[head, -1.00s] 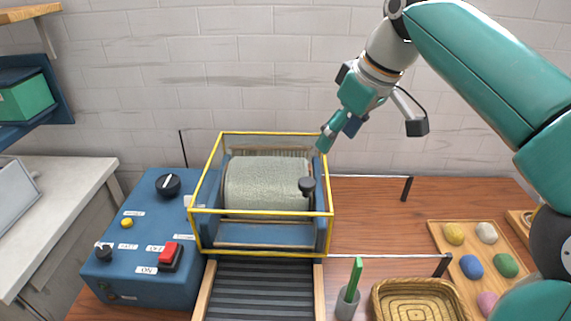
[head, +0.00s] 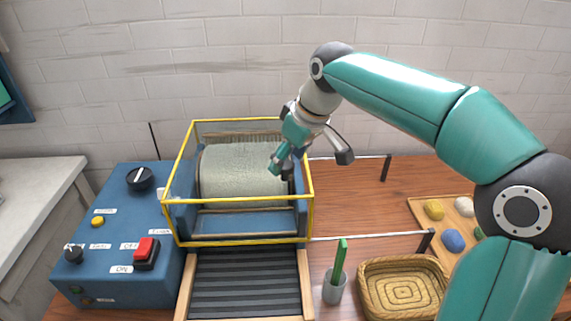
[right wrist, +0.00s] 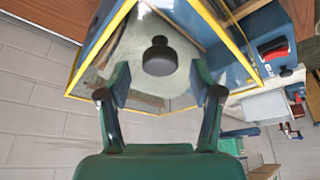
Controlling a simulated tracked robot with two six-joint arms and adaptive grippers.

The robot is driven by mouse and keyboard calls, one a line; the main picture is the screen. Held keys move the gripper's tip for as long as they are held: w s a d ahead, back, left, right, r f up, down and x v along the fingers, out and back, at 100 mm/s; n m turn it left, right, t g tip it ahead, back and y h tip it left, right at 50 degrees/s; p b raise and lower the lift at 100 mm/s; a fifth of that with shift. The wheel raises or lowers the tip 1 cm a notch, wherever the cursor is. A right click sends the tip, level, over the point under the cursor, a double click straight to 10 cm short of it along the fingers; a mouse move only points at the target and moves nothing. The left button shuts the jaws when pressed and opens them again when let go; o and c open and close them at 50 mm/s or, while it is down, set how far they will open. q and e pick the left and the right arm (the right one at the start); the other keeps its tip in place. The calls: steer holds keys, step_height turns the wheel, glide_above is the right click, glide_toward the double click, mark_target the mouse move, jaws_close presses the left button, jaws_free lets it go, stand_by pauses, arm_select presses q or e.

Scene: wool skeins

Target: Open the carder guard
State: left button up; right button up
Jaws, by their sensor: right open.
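The carder guard (head: 240,241) is a clear box with yellow edges. It stands closed over the grey drum (head: 240,171) of the blue carder. Its black knob (right wrist: 160,57) shows in the right wrist view, ahead of and between the fingers; in the head view my gripper mostly hides it. My right gripper (head: 280,166) is at the guard's right side. In the right wrist view the right gripper (right wrist: 163,92) is open, its fingers apart on either side of the knob's line, and I see no grip on it. My left gripper is not in view.
A blue control box (head: 118,232) with a red switch stands left of the guard. A ribbed feed belt (head: 245,283) runs in front. A grey cup (head: 335,287) with a green tool, a wicker basket (head: 402,287) and a tray of wool balls stand to the right.

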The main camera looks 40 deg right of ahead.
steer(key=shift+x, duration=0.8)
jaws_close()
